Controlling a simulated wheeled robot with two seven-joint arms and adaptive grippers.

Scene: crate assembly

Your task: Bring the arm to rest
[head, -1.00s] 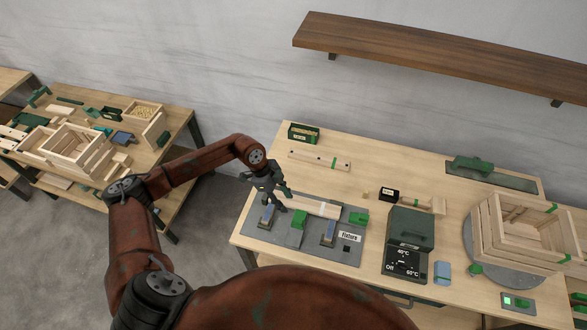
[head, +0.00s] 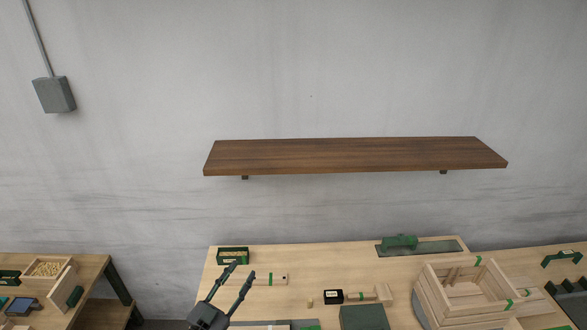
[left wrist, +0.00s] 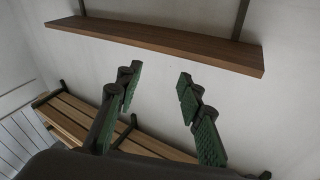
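My left gripper (head: 239,281) is raised at the bottom of the head view, in front of the table's left part, with its two dark fingers spread and nothing between them. In the left wrist view its green-padded fingers (left wrist: 158,98) are also apart and empty. The rest of my left arm is below the head view's frame. My right gripper shows in neither view now.
A workbench (head: 345,265) carries a wooden crate (head: 440,300), a small green box (head: 233,257) and a dark green unit (head: 364,317). A brown shelf (head: 355,155) is on the wall. A second table (head: 90,270) stands at the left.

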